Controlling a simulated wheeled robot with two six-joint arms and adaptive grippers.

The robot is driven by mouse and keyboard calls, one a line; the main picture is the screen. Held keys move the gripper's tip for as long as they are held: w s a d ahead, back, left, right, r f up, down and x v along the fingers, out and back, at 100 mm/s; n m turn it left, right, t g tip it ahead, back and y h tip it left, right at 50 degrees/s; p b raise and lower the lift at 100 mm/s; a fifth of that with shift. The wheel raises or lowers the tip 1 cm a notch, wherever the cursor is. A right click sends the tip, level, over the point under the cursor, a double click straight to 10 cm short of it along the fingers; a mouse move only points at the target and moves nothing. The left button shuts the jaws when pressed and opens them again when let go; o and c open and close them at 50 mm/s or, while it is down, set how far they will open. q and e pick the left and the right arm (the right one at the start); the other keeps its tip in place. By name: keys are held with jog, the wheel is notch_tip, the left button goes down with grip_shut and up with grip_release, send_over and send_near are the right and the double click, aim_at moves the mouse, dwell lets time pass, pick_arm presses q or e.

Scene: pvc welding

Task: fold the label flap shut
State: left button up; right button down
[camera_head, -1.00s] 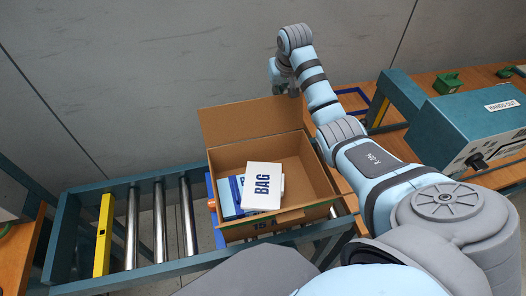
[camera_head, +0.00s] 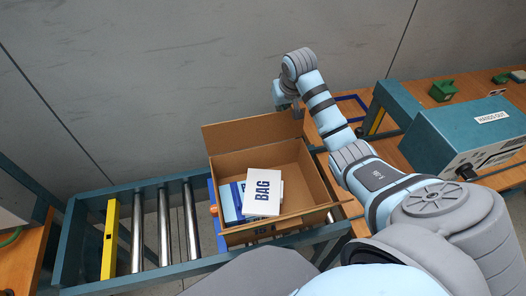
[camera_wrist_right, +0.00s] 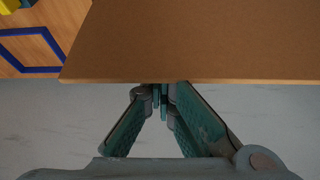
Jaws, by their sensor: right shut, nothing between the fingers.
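An open cardboard box (camera_head: 318,180) sits on the roller conveyor. Its plain back flap (camera_head: 245,132) stands raised along the far edge; I take this as the label flap, though I see no label on it. My right gripper (camera_head: 288,104) is at the flap's far right corner, with the fingertips partly hidden there. In the right wrist view, the gripper (camera_wrist_right: 163,92) is shut and empty, and its tips meet or pass under the edge of a brown cardboard panel (camera_wrist_right: 190,40). I cannot tell whether they touch. My left gripper is not in view.
A white pack marked BAG (camera_head: 262,190) and blue packs (camera_head: 228,203) lie inside the box. A yellow bar (camera_head: 110,240) lies across the conveyor at left. A teal machine (camera_head: 460,135) stands on the wooden bench at right. A grey wall is behind.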

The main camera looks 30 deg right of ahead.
aim_at(285, 122)
jog(key=shift+s+a+r+p, duration=0.1)
jog(key=shift+s+a+p, duration=0.05)
jog(key=shift+s+p, duration=0.25)
jog(key=shift+s+a+r+p, duration=0.15)
jog(key=shift+s+p, duration=0.15)
jog(key=shift+s, duration=0.2)
jog(key=s+p, duration=0.1)
jog(key=s+a+p, duration=0.1)
jog(key=p, duration=0.1)
jog(key=shift+s+f, duration=0.2)
jog(key=shift+s, duration=0.05)
jog(key=shift+s+f, duration=0.15)
jog(key=shift+s, duration=0.15)
jog(key=s+a, duration=0.2)
jog(key=s, duration=0.5)
jog(key=shift+a, duration=0.3)
jog(key=shift+f, duration=0.1)
